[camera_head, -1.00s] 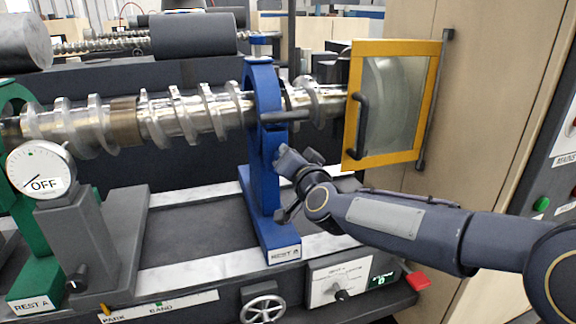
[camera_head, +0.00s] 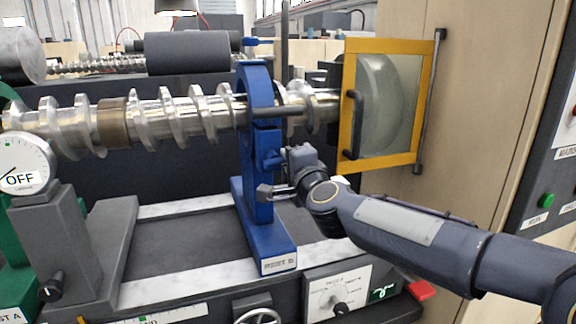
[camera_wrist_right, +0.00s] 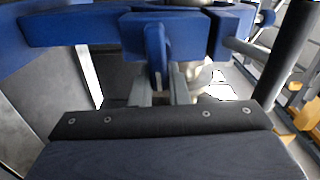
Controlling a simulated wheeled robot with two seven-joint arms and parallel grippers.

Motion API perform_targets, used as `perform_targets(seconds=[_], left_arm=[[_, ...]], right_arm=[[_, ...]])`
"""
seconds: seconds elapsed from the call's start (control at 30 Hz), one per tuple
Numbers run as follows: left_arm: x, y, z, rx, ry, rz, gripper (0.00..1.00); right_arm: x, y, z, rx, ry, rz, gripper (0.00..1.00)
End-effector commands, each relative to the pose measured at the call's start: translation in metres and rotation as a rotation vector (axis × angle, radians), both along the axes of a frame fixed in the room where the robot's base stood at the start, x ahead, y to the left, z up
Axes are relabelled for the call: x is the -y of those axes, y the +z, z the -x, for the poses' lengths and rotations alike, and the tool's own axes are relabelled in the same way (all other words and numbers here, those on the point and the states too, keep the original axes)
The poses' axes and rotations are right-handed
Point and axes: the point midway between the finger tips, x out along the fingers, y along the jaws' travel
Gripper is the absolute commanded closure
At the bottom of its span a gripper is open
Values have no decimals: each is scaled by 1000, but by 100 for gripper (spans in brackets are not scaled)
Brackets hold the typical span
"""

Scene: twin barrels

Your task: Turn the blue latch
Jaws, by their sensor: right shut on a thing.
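In the head view my right gripper (camera_head: 276,174) reaches in from the right, against the side of the blue rest. The gripper partly hides the latch there. My left gripper is not in view.
A yellow-framed window door (camera_head: 350,130) with a dark handle stands right of the rest, near the arm. A dial marked OFF (camera_head: 24,162) is at the left. A grey bed (camera_head: 185,248), a red tab (camera_head: 421,290) and a handwheel (camera_head: 258,316) lie low.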

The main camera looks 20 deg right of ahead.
Motion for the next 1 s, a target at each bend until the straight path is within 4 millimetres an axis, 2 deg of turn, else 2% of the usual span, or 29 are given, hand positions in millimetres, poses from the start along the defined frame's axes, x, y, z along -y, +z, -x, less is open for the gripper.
perform_targets(seconds=[0.27,0.73,0.77,0.8,0.9,1.0], left_arm=[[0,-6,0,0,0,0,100],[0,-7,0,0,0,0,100],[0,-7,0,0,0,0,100],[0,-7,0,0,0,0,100],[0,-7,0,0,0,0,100],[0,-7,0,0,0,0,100]], right_arm=[[1,-3,0,-4,-1,-79,100],[1,-3,0,-5,-1,-92,100],[1,-3,0,-5,-1,-92,84],[1,-3,0,-5,-1,-92,79],[0,-3,0,-5,-1,-91,66],[0,-3,0,-4,-1,-91,64]])
